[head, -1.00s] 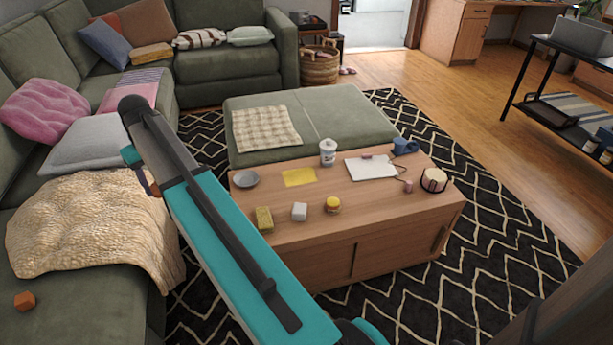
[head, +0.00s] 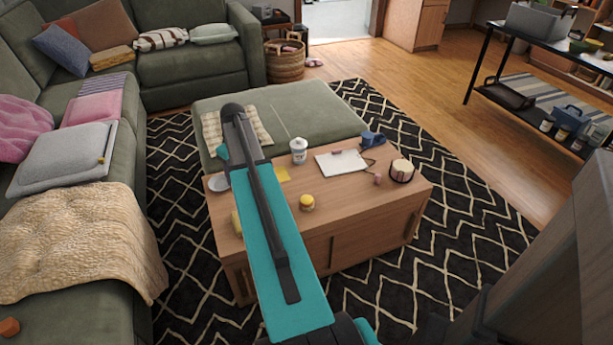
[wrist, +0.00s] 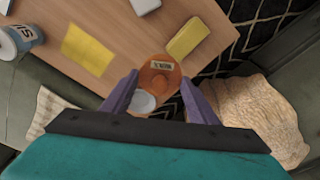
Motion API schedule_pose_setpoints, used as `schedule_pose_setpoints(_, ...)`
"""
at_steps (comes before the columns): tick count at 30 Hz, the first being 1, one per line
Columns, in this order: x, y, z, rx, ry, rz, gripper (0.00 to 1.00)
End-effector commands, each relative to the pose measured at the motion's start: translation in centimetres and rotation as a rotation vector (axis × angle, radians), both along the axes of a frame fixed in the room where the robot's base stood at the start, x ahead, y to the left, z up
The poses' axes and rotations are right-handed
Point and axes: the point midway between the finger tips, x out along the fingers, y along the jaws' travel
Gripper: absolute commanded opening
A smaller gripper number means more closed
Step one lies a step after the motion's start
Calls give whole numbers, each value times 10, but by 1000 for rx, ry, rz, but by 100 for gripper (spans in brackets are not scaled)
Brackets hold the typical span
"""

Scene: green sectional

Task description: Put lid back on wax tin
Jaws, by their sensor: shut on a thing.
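My gripper (wrist: 160,78) is shut on a round orange-brown lid (wrist: 162,84) with a small pale label. The lid is between the purple fingers, above the coffee table (head: 330,235). A pale grey round dish or open tin (head: 205,186) is at the table's left end, partly behind my arm. It also shows in the wrist view (wrist: 143,102), just below the lid and partly covered by it. I cannot tell whether this is the wax tin. A small yellow-topped jar (head: 307,202) stands near the table's front.
A yellow sponge (wrist: 188,38), yellow cloth (wrist: 87,50), white block (wrist: 145,4) and white cup (head: 299,150) are on the table. A clipboard (head: 342,161), blue mug (head: 373,139) and dark-banded candle (head: 402,170) are at its right. The sofa blanket (head: 80,240) lies left.

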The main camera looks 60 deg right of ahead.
Motion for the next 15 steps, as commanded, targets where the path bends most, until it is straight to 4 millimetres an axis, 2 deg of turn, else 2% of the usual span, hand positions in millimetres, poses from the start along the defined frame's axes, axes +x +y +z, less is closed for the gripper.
schedule_pose_setpoints(1,-13,-14,-2,2,1,-9,33)
schedule_pose_setpoints(6,-54,-54,-14,3,-1,-19,33)
schedule_pose_setpoints(15,-132,-114,-36,2,-6,-36,33)
